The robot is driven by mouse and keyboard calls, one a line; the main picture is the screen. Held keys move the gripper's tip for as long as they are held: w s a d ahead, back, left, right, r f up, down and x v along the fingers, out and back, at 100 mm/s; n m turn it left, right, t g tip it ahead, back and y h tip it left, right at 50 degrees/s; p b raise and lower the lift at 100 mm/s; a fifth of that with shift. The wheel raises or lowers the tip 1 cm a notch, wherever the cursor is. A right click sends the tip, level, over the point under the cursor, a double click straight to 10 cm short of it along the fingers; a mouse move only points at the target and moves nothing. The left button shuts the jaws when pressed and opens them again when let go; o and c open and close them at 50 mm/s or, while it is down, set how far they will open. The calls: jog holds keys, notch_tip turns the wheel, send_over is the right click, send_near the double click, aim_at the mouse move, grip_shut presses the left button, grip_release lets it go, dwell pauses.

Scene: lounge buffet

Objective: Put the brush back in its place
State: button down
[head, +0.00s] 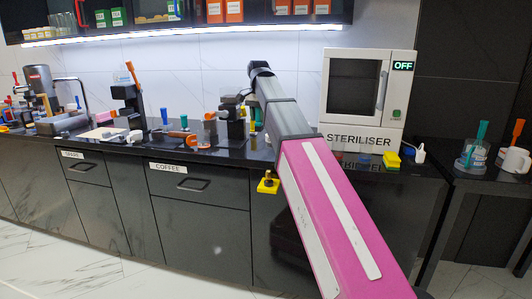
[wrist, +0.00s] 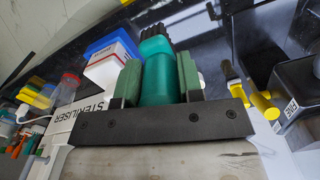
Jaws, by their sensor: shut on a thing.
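My gripper (wrist: 158,82) is shut on a teal brush (wrist: 157,66) with dark bristles, seen in the wrist view. The brush sits between the two green finger pads, its bristles pointing away from the wrist. In the head view my arm reaches over the counter to the left of the steriliser, and the gripper end is too small and crowded to make out. I cannot tell which spot is the brush's place.
The steriliser (head: 357,86) stands on the counter (head: 70,141). A black device labelled FINE (wrist: 294,86) is to the right in the wrist view, with a white and blue box (wrist: 108,68) to the left. A side table at right holds a white mug (head: 515,160) and cups.

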jog(key=a, duration=0.6)
jog(key=shift+w+d+f, duration=1.15)
jog(key=shift+d+f, duration=0.3)
jog(key=shift+f, duration=0.55)
jog(key=shift+w+d+f, duration=1.2)
jog(key=shift+d+f, duration=0.3)
jog(key=shift+f, duration=0.45)
jog(key=shift+w+d+f, duration=1.15)
jog(key=shift+d+f, duration=0.3)
jog(key=shift+f, duration=0.55)
jog(key=c, duration=0.8)
grip_release()
jog(key=shift+f, duration=0.15)
jog(key=shift+o, duration=0.2)
notch_tip(320, 180, up, 12)
